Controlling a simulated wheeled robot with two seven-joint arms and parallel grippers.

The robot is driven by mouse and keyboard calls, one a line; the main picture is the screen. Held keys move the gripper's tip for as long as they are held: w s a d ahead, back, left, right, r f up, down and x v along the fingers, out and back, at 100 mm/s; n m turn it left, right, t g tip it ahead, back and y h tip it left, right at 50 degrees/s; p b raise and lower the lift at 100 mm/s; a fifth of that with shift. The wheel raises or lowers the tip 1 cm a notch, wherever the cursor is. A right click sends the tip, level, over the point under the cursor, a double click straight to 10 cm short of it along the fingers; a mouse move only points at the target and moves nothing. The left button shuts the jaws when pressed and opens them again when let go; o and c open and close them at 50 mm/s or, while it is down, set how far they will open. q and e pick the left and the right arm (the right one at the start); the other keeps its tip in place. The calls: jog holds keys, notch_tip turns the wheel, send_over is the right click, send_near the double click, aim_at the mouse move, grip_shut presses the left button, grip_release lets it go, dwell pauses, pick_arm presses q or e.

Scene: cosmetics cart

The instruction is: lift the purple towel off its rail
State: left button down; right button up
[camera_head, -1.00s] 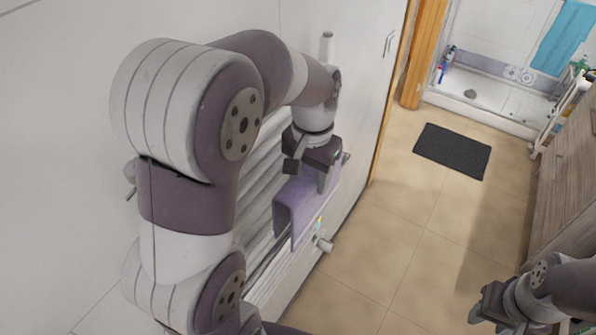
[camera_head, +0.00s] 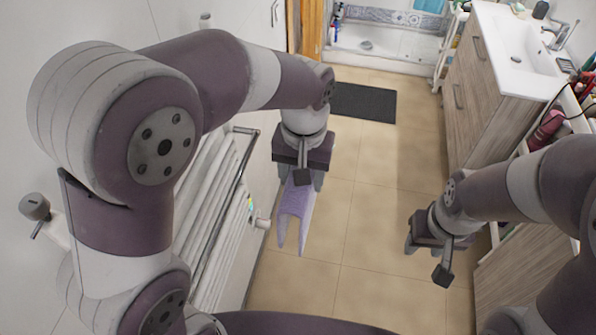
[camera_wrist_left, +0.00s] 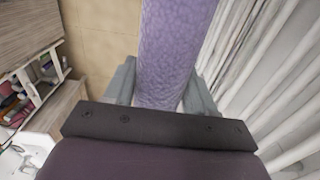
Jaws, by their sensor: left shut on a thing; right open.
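The purple towel (camera_head: 294,205) hangs folded from my left gripper (camera_head: 298,178), out over the tiled floor and apart from the towel rail. It also fills the top middle of the left wrist view (camera_wrist_left: 172,50), between the two grey fingers. My left gripper is shut on the towel. The white rail radiator (camera_head: 222,195) stands on the left wall with its front bar bare. My right gripper (camera_head: 425,250) is open and empty at the lower right, low in front of the cabinets; its fingertips are partly hidden.
A wooden washbasin cabinet (camera_head: 475,85) with a white basin and a shelf cart (camera_head: 560,130) with bottles stand on the right. A dark mat (camera_head: 362,102) lies on the floor near the shower. The middle floor (camera_head: 370,190) is clear.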

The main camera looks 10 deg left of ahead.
aim_at(303, 222)
pick_arm(q)
jog(key=shift+r+p, duration=0.65)
jog(key=shift+r, duration=0.05)
jog(key=shift+f, duration=0.2)
jog(key=shift+s, duration=0.15)
jog(key=s, duration=0.3)
jog(key=s+d, duration=0.1)
jog(key=s, duration=0.2)
jog(key=s+b, duration=0.1)
jog(key=s, duration=0.2)
jog(key=shift+s+d, duration=0.3)
